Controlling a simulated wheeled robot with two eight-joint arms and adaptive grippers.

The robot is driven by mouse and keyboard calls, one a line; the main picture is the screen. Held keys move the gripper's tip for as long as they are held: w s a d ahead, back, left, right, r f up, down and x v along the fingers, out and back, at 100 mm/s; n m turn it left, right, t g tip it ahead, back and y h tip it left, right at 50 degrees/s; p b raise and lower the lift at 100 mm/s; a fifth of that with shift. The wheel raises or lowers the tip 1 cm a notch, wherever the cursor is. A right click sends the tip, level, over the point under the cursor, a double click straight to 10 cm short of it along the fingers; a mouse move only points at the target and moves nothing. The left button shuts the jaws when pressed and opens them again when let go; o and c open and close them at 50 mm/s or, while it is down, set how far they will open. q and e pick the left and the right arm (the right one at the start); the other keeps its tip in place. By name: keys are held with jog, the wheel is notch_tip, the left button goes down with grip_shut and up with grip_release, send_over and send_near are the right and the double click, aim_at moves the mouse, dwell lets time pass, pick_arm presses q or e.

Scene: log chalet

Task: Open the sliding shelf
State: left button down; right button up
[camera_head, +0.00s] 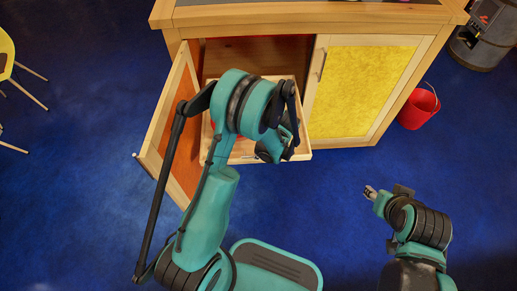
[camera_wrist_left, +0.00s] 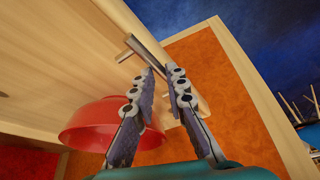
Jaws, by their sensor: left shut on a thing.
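The sliding shelf (camera_head: 299,140) is a pale wooden tray in the left bay of a cabinet. It sticks out past the cabinet front. My left arm covers much of it in the head view. In the left wrist view my left gripper (camera_wrist_left: 161,72) has its fingertips on a grey metal bar handle (camera_wrist_left: 143,47) beside pale wood, and is shut on it. A red bowl (camera_wrist_left: 90,122) shows behind the fingers. My right gripper (camera_head: 370,191) hangs over the blue floor, away from the cabinet; its finger opening is too small to tell.
The left cabinet door (camera_head: 168,117) stands open beside the shelf. The right yellow-panelled door (camera_head: 363,88) is closed. A red bucket (camera_head: 418,108) stands right of the cabinet, and a yellow chair (camera_head: 6,52) is at far left. The blue floor in front is mostly free.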

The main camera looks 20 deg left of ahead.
pick_arm(q)
jog(key=c, duration=1.5)
grip_release()
jog(key=v, duration=1.2)
jog(key=shift+a, duration=0.1)
